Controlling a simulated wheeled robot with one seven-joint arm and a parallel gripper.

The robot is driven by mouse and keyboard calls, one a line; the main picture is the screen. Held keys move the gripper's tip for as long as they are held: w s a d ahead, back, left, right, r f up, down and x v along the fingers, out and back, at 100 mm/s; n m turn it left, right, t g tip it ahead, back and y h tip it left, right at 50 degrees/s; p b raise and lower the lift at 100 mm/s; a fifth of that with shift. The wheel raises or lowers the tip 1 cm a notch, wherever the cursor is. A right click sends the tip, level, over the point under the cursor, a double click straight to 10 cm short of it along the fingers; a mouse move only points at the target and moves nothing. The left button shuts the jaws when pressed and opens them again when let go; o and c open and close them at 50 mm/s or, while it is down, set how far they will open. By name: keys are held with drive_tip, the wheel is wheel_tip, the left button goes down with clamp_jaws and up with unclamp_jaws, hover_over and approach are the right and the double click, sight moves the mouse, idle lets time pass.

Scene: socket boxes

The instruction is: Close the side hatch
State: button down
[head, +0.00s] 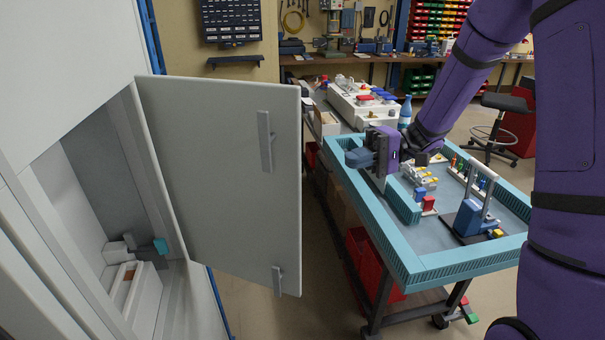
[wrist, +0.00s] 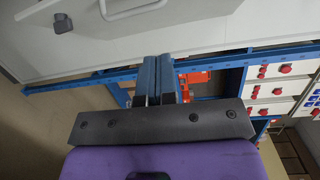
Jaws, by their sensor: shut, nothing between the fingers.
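The side hatch (head: 225,185) is a light grey panel on the white cabinet (head: 70,65) at the left of the head view. It stands wide open, with two bar handles (head: 266,141) on its visible face, and the cabinet's opening (head: 95,170) shows behind it. My gripper (head: 355,158) is right of the hatch, apart from it in the picture, above the near left edge of the blue-rimmed cart. Its blue fingers are shut and empty in the wrist view (wrist: 158,75). A light grey panel with a handle (wrist: 135,8) lies beyond them; I cannot tell whether it is the hatch.
The blue-rimmed cart (head: 455,266) holds several small parts and a blue device (head: 472,217). Pale boxes (head: 131,280) sit inside the cabinet. Red bins (head: 362,262) are under the cart. Bare floor (head: 300,308) shows between hatch and cart.

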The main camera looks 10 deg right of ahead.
drive_tip(key=s+a+t+y, duration=0.1)
drive_tip(key=s+a, duration=0.1)
drive_tip(key=a, duration=0.9)
drive_tip(key=shift+s+a+f+m+y, duration=0.15)
drive_tip(key=shift+a+f+m+y, duration=0.15)
drive_tip(key=shift+f, duration=0.1)
